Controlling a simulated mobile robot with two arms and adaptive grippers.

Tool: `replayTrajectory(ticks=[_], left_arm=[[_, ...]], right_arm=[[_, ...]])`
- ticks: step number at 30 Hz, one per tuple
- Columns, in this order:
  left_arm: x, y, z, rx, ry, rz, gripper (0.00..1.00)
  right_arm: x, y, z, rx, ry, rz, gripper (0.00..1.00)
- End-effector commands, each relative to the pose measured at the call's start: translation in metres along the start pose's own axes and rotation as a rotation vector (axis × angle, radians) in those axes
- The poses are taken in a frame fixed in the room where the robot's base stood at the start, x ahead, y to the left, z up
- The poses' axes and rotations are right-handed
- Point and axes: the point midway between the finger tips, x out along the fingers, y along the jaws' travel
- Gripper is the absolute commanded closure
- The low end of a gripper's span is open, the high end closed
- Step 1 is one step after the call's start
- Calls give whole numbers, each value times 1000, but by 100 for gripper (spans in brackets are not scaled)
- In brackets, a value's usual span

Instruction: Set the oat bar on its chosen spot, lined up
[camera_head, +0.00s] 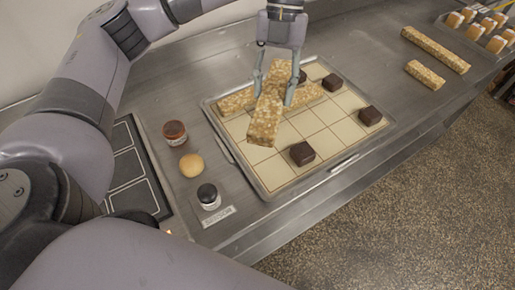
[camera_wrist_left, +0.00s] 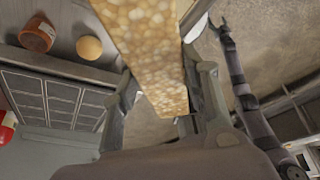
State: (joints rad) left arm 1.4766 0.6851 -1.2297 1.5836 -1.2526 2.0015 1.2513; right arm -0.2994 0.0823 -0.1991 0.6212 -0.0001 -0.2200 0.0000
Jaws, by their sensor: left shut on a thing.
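My left gripper (camera_head: 273,93) is shut on an oat bar (camera_head: 264,122), held by its sides above the gridded tray (camera_head: 282,178). The held bar points toward the camera, and its height over the tray is hard to judge. It fills the top middle of the left wrist view (camera_wrist_left: 152,45), between the fingers. More oat bar (camera_head: 236,102) lies across the tray's far rows and shows on both sides of the held bar; I cannot tell if it is one piece or two. Dark brown blocks (camera_head: 302,153) stand on several cells. A right arm's gripper (camera_wrist_left: 222,30) shows small in the wrist view.
A brown-lidded jar (camera_head: 174,132), a round bun (camera_head: 191,165) and a dark-topped jar (camera_head: 208,195) stand left of the tray. A long oat bar (camera_head: 436,50) and a shorter one (camera_head: 425,74) lie at the right, near small cakes (camera_head: 475,32). The tray's near cells are mostly bare.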

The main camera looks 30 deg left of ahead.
Motion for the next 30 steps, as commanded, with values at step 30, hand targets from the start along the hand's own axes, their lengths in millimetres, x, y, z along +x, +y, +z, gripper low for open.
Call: replayTrajectory(ticks=[30], left_arm=[[85, 39, 42, -744, 2, -302, 93]], right_arm=[[-1, -4, 1, 0, -2, -5, 39]])
